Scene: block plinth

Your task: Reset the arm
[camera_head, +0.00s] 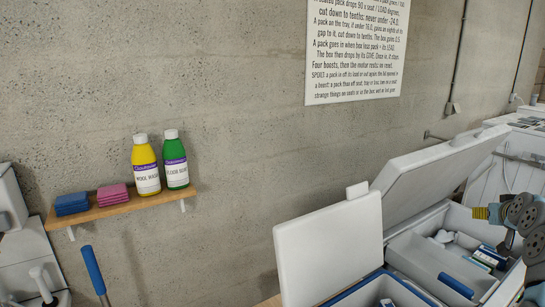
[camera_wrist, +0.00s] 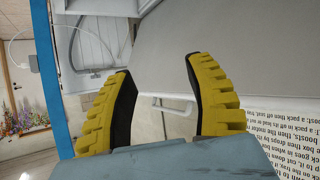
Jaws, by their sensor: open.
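My gripper (camera_wrist: 158,64) shows in the wrist view with its two yellow, ridged fingers spread wide apart. Nothing is held between them. In the head view only a small yellow part of my gripper (camera_head: 481,213) shows at the right edge, beside my grey-blue arm. It is above the right side of an open white cool box (camera_head: 424,262). The rest of the arm is cut off by the frame edge.
The box's raised lid (camera_head: 440,170) and a second white lid (camera_head: 330,250) stand up beside my arm. A wall shelf (camera_head: 120,208) holds two bottles and sponges at left. A printed sign (camera_head: 352,50) hangs on the concrete wall.

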